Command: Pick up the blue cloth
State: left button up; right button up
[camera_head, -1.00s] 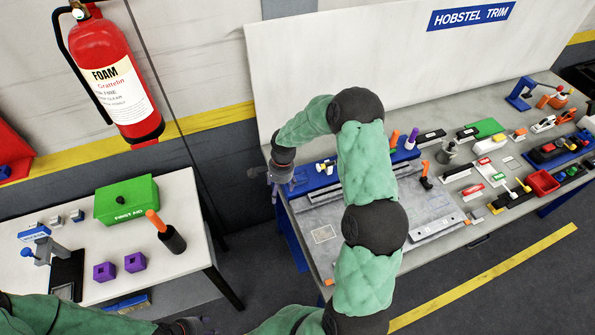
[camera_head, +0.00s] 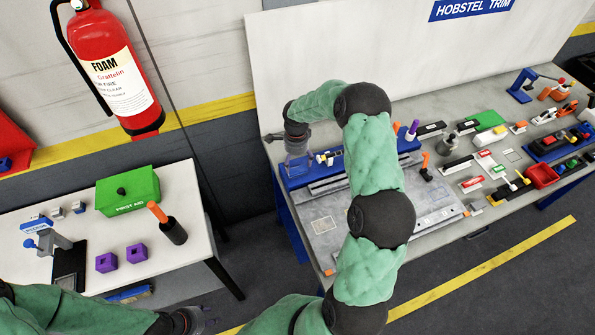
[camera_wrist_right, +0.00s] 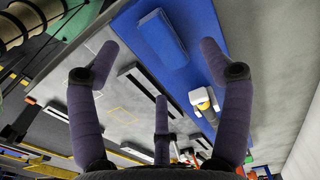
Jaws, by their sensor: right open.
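A small folded blue piece that looks like the blue cloth (camera_wrist_right: 162,38) lies on a flat blue tray (camera_wrist_right: 188,62) in the right wrist view. It is beyond my right gripper (camera_wrist_right: 160,65), whose fingers are spread with nothing between them. In the head view my right gripper (camera_head: 298,165) is over the left end of the blue tray (camera_head: 325,172) on the workbench; I cannot make out the cloth there. My left gripper (camera_head: 195,320) is low at the bottom edge, and its fingers are too unclear to read.
A white-yellow item (camera_wrist_right: 204,102) lies on the tray near the cloth. A grey fixture plate (camera_head: 320,225) is in front of the tray. A side table (camera_head: 150,208) with a green first aid box (camera_head: 127,192) stands left; floor separates it from the workbench.

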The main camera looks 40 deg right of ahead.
aim_at(298, 171)
jog(key=f, duration=0.5)
jog(key=shift+s+d, duration=0.2)
jog(key=shift+s, duration=0.1)
jog(key=c, duration=1)
